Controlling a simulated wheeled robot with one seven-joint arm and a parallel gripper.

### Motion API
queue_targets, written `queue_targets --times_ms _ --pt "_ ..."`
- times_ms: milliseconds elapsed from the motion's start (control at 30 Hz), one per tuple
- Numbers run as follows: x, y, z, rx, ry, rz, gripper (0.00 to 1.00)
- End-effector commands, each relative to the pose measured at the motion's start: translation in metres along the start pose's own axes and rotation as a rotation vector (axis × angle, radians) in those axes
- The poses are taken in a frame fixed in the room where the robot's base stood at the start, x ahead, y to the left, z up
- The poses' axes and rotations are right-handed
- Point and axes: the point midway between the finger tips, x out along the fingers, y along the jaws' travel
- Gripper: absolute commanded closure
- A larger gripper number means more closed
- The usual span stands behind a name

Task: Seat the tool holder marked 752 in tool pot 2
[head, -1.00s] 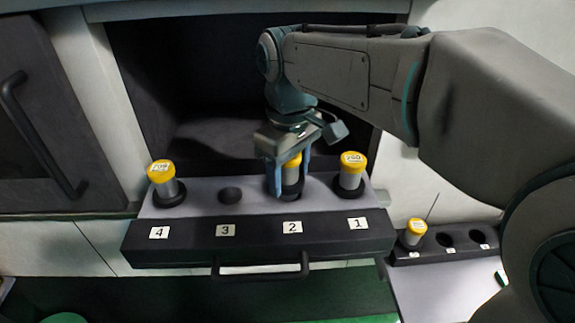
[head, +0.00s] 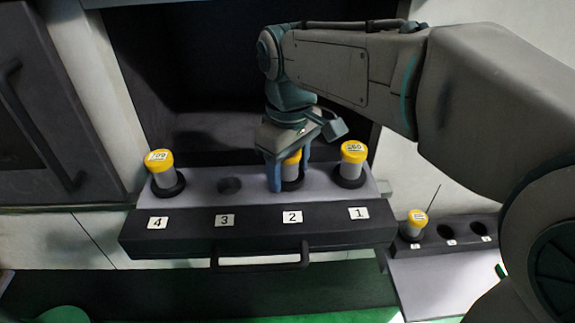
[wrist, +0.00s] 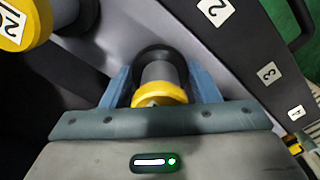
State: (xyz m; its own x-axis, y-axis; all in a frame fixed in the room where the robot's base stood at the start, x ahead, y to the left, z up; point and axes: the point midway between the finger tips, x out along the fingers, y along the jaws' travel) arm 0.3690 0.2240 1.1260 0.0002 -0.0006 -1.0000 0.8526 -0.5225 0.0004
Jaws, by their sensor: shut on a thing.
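My gripper (head: 288,183) points down at pot 2 and is shut on a tool holder (head: 291,172) with a grey body and yellow cap. In the wrist view the holder (wrist: 160,80) stands between the two blue fingers (wrist: 160,88), and its mark does not show. Its lower end is at the dark ring of tool pot 2 (wrist: 158,54), behind the label 2 (head: 292,217). It looks upright and in the pot, but I cannot tell whether it sits fully down.
Other yellow-capped holders stand in pot 1 (head: 352,166) and pot 4 (head: 163,172). Pot 3 (head: 230,186) is empty. A small rack (head: 470,245) at right holds one yellow-capped holder (head: 416,225) and has two empty holes. A drawer handle (head: 260,262) sticks out in front.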

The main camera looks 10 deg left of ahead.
Motion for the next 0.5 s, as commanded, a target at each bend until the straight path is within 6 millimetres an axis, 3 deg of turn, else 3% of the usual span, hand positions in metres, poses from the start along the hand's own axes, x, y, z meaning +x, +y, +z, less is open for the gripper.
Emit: queue_targets --times_ms 167,200,300,500 --pt "0.0027 0.0000 -0.0002 0.000 0.001 0.000 0.81" --pt "0.0027 0.0000 -0.0002 0.000 0.001 0.001 0.42" --pt "0.0024 -0.0001 -0.0002 0.000 0.001 0.000 0.20" --pt "0.0033 -0.0002 0.0000 0.000 -0.001 0.000 0.20"
